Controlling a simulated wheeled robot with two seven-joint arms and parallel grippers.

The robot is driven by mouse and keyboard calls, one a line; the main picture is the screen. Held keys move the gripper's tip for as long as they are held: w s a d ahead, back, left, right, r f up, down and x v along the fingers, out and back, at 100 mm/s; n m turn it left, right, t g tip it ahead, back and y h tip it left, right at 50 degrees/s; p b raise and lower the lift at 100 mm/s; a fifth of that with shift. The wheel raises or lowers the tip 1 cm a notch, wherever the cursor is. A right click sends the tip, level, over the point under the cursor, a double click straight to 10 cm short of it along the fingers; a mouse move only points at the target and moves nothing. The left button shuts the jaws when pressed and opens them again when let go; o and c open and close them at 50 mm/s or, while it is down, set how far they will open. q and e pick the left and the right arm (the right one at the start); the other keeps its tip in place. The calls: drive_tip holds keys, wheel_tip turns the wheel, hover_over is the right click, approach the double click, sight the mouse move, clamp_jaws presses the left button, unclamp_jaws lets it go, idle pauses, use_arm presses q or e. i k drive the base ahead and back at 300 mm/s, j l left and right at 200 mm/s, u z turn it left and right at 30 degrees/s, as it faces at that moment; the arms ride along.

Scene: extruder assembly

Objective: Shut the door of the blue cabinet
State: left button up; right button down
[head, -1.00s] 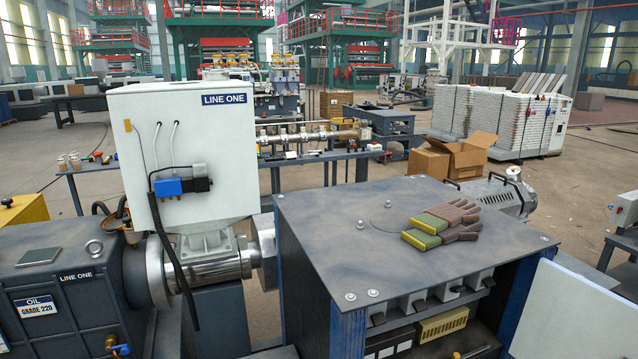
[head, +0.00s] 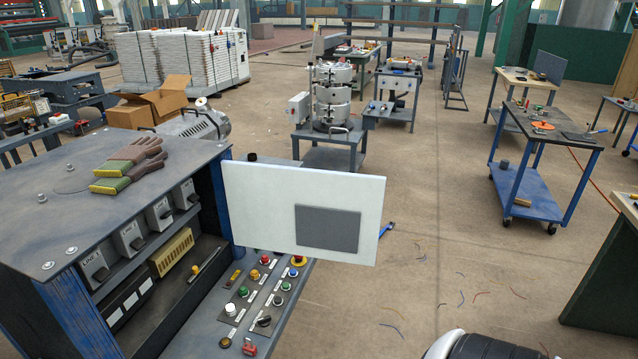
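The cabinet with blue edges and a worn grey top (head: 100,195) stands at the left in the head view. Its front is open and shows shelves with several grey modules (head: 130,238) and a yellow vented block (head: 172,252). The door (head: 250,205), a white panel with a dark grey rectangle (head: 327,229) on it, stands open at the cabinet's right side, swung out to the right. Its lower edge is above the far part of a sloping control panel. Neither gripper shows in the head view.
The control panel (head: 238,312) with several coloured buttons and knobs juts out below the cabinet opening. Work gloves (head: 128,166) lie on the cabinet top. Open floor (head: 450,250) with scattered wire bits lies right of the door. A blue cart (head: 540,195) stands farther right.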

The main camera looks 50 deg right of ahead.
sight(333, 215)
drive_tip(key=k+j+u, duration=0.1)
drive_tip(key=k+u, duration=0.35)
drive_tip(key=k+j+u, duration=0.2)
drive_tip(key=k+u, duration=0.3)
drive_tip(key=l+u, duration=0.25)
drive_tip(key=l, duration=0.4)
drive_tip(key=k+l+u, duration=0.1)
drive_tip(key=l+u, duration=0.15)
drive_tip(key=l, duration=0.35)
drive_tip(key=k+l+u, duration=0.1)
drive_tip(key=l+u, duration=0.15)
drive_tip(key=l, duration=0.35)
drive_tip(key=k+l, duration=0.15)
drive_tip(key=l, duration=0.35)
drive_tip(key=k+l, duration=0.1)
drive_tip(key=l, duration=0.4)
drive_tip(key=k+l, duration=0.15)
drive_tip(key=l, duration=0.35)
drive_tip(key=k+l, duration=0.1)
drive_tip(key=l, duration=0.4)
drive_tip(key=k+l, duration=0.15)
drive_tip(key=l, duration=0.35)
drive_tip(key=k+l, duration=0.1)
drive_tip(key=l, duration=0.4)
drive_tip(key=k+l, duration=0.15)
drive_tip(key=l, duration=0.35)
drive_tip(key=k+l, duration=0.1)
drive_tip(key=l, duration=0.4)
